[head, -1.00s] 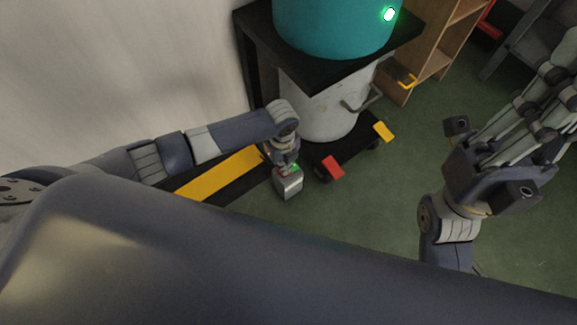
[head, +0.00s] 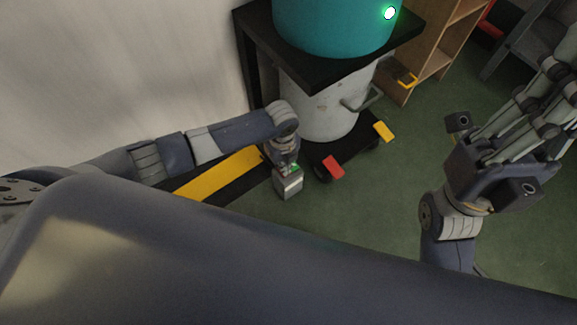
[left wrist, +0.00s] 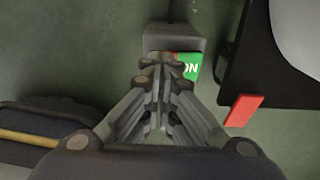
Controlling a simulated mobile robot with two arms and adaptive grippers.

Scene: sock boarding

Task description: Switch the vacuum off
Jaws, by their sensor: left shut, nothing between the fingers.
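A small grey switch box (head: 289,187) stands on the floor at the centre of the head view. It also shows in the left wrist view (left wrist: 172,38), with a green face marked "ON" (left wrist: 189,66) and a sliver of red beside it. My left gripper (head: 287,166) is shut and empty, its fingertips (left wrist: 161,66) over the box's top face and partly hiding it. I cannot tell whether they touch it. The vacuum has a teal top (head: 335,25) with a lit green lamp (head: 390,13). My right gripper (head: 540,95) is at the right, away from the box.
A black stand (head: 300,72) holds the teal part, with a pale drum (head: 318,110) below it. Red (head: 333,167) and yellow (head: 383,131) pedals stick out from its wheeled base. A yellow strip (head: 220,172) lies left of the box.

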